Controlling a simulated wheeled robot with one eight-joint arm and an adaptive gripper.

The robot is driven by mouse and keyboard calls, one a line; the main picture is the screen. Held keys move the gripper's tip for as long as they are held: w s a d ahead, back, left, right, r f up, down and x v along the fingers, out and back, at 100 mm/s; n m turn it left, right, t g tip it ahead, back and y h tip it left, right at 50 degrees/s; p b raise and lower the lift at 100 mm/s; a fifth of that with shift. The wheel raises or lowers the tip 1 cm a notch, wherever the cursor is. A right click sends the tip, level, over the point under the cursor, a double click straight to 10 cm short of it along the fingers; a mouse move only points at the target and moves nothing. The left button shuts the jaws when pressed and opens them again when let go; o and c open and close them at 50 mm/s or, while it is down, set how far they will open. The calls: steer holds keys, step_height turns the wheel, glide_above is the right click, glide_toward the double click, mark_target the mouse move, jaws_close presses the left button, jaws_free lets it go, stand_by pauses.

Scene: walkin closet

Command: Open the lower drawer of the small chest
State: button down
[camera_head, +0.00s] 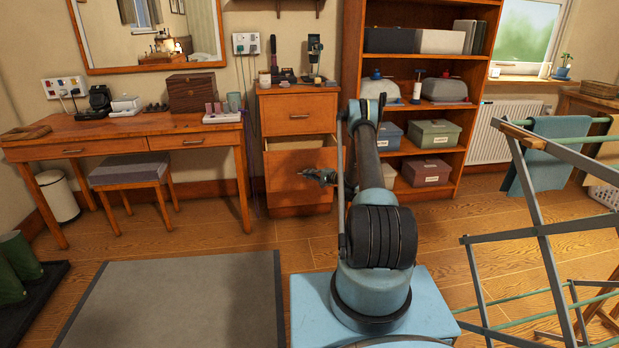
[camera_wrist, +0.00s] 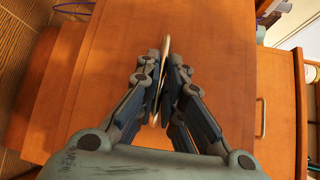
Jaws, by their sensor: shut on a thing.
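The small chest (camera_head: 299,90) stands between the dressing table and the shelf unit. Its upper drawer (camera_head: 298,117) is closed. Its lower drawer (camera_head: 290,180) stands partly out, with an opening along its top edge. The lower drawer's front also fills the middle of the wrist view (camera_wrist: 105,75). My gripper (camera_head: 322,175) is in front of that drawer. In the wrist view my gripper (camera_wrist: 165,85) is shut on the lower drawer's handle (camera_wrist: 166,48), a thin metal bar between the fingers. The fingers hide part of the handle.
A dressing table (camera_head: 130,128) with a stool (camera_head: 131,170) stands left of the chest. A shelf unit (camera_head: 469,85) with boxes is to the right. A drying rack (camera_head: 545,210) fills the right foreground.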

steer(key=shift+d+f, duration=0.1)
steer(key=shift+d, duration=0.15)
steer(key=c, duration=1.9)
jaws_free()
steer(key=shift+o, duration=0.9)
steer(key=shift+a, duration=0.15)
steer(key=v, duration=1.2)
